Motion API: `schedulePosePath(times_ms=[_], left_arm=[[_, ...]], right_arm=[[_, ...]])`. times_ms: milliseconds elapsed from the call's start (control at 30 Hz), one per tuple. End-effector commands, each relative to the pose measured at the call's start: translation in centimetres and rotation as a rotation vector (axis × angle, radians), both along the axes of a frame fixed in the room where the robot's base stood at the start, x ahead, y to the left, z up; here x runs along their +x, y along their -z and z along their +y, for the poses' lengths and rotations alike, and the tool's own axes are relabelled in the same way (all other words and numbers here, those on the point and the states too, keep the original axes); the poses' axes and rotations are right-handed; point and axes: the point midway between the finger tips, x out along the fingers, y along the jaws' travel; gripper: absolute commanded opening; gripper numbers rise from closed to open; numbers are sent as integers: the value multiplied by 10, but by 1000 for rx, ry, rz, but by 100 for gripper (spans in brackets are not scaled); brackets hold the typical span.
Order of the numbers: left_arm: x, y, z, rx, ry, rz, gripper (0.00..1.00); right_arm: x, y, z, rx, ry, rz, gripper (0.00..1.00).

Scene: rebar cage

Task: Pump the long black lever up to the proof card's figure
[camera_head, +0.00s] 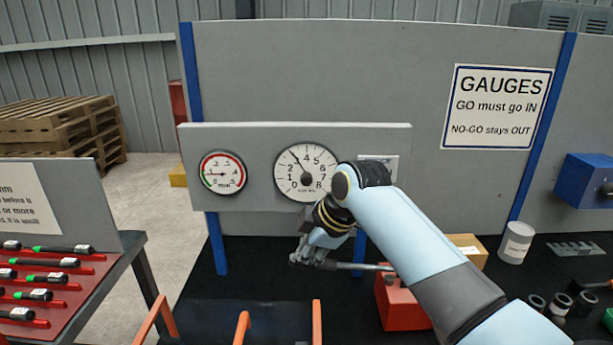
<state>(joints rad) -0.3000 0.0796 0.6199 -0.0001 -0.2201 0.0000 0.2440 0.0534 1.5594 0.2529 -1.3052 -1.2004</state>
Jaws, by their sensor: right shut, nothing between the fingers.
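The long black lever (358,266) runs level to the left from the red pump body (404,306) on the black bench. My right gripper (300,260) is shut at the lever's free left end; I cannot tell whether it touches it. The large white dial (306,173) on the grey panel has its needle pointing up and left, near the 3. A smaller dial with a red arc (223,173) is left of it. A pale card (393,160) on the panel, perhaps the proof card, is mostly hidden behind my right wrist, its figure unreadable. My left gripper is out of view.
A red rack of black-handled tools (45,280) stands at left. Orange bars (243,328) rise at the front. A cardboard box (467,248), white pot (516,243) and dark rings (560,304) are at right. The bench's left part is fairly clear.

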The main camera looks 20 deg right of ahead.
Motion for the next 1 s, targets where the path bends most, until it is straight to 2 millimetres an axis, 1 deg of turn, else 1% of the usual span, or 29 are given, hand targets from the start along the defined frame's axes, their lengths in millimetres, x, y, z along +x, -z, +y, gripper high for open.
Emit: schedulePosePath(times_ms=[233, 500, 867, 1000], left_arm=[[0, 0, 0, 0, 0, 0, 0], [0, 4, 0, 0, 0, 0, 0], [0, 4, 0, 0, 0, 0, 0], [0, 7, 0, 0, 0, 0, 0]], right_arm=[[0, 1, 0, -1, 0, 1, 0], [0, 13, 1, 0, 1, 2, 0], [0, 15, 1, -1, 0, 1, 0], [0, 21, 1, 0, 1, 2, 0]])
